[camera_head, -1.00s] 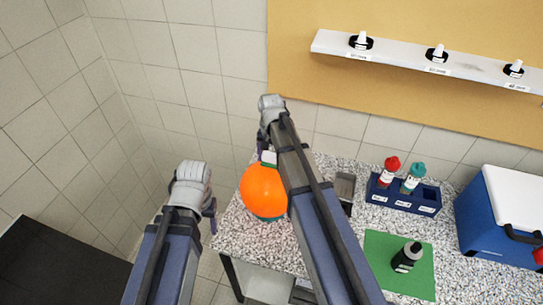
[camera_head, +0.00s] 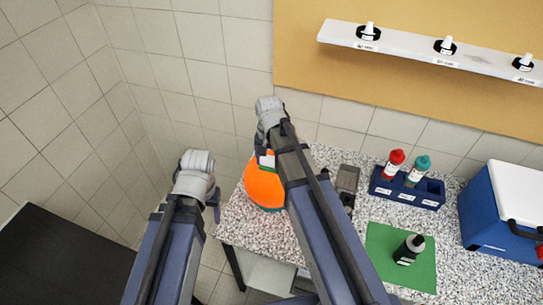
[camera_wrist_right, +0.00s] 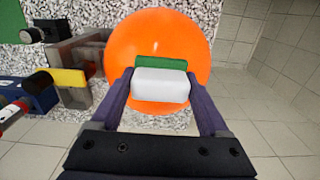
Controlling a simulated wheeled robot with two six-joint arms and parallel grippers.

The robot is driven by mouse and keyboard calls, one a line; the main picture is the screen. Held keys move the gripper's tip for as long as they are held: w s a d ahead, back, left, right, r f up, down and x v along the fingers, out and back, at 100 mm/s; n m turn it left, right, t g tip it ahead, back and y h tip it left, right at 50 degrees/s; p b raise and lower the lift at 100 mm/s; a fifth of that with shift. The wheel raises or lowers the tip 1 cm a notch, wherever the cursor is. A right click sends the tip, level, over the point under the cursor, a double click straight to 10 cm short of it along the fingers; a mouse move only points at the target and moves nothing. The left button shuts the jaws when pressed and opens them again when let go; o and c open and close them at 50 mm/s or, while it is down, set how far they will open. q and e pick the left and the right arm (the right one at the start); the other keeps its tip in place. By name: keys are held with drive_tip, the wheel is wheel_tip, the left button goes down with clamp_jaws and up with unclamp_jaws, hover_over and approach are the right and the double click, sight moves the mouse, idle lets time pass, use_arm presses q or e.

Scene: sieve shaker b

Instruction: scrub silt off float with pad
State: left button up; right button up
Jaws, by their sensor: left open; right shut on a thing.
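The orange float (camera_head: 262,188) rests on a dark green stand at the left end of the speckled counter. It fills the upper middle of the right wrist view (camera_wrist_right: 155,40). My right gripper (camera_wrist_right: 159,86) is shut on the white and green pad (camera_wrist_right: 160,88), held against or just in front of the float; contact is unclear. The pad shows small in the head view (camera_head: 266,160), partly behind my right arm. My left gripper (camera_head: 213,203) is open and empty, left of the float and clear of it; its fingers are mostly hidden. No silt can be made out.
Right of my right arm are a small grey device (camera_head: 347,178), a blue rack (camera_head: 408,190) with red and teal-capped bottles, a green mat (camera_head: 385,245) with a black bottle (camera_head: 409,250), and a blue cooler (camera_head: 500,225). A white shelf (camera_head: 400,48) hangs above.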

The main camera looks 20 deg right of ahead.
idle(0.3)
wheel_tip(320, 180, up, 6)
drive_tip(key=p, duration=0.6)
drive_tip(key=shift+r, duration=0.15)
drive_tip(key=shift+s, duration=0.15)
